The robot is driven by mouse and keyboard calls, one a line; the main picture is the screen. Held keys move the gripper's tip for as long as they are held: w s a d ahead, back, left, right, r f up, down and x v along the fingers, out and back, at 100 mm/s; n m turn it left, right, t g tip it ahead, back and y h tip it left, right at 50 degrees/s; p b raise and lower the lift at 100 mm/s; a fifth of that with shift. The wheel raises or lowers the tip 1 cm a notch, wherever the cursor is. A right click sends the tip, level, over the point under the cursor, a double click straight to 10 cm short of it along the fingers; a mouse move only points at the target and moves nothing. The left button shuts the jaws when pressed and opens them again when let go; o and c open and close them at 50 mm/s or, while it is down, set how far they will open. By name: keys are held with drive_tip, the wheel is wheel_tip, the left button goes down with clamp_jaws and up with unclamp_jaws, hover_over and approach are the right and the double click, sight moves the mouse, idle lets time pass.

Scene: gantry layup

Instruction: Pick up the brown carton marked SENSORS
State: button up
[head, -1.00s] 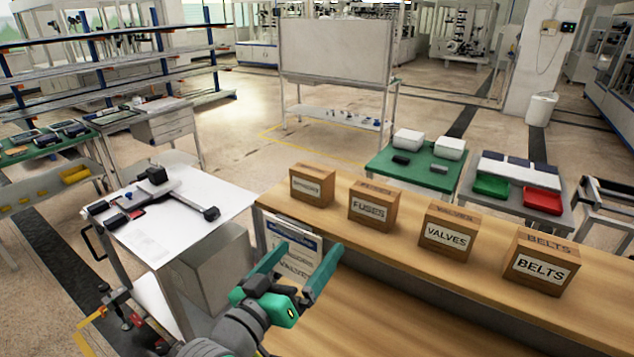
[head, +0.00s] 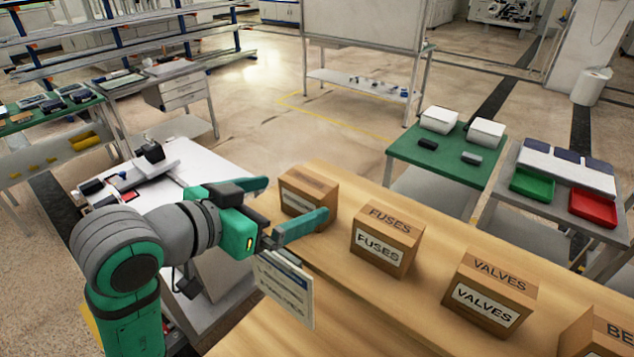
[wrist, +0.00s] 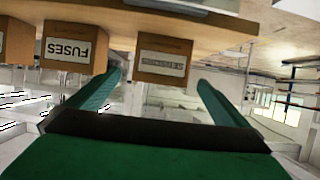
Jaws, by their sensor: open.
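The brown SENSORS carton (head: 312,186) stands upright at the left end of the wooden counter (head: 345,300). In the head view my gripper partly covers its label. My gripper (head: 292,200) is open and empty, with its green fingers pointing towards this carton. The wrist view is upside down. There the carton (wrist: 163,64) shows its white label, small and blurred, and lies between the two fingers of the gripper (wrist: 162,74) in the picture. The fingers do not appear closed on it. How far the tips are from its sides is hard to tell.
To its right stand the FUSES carton (head: 386,240), the VALVES carton (head: 488,292) and a cut-off BELTS carton (head: 600,335). A printed sign (head: 285,288) hangs on the counter's near side. A white cart (head: 185,160) with tools stands at left. Green table (head: 445,160) stands behind.

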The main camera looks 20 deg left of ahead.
sight(299, 193)
drive_tip(key=x, duration=0.6)
drive_tip(key=shift+w, duration=0.3)
drive_tip(key=shift+w+d, duration=0.25)
drive_tip(key=shift+a+x, duration=0.2)
drive_tip(key=shift+x, duration=1.75)
drive_tip(key=shift+w+d, duration=0.1)
drive_tip(key=shift+d, duration=0.05)
drive_tip(key=c, duration=1.3)
drive_tip(key=shift+c, duration=0.4)
drive_tip(key=shift+w+r, duration=0.1)
drive_tip(key=shift+w, duration=0.05)
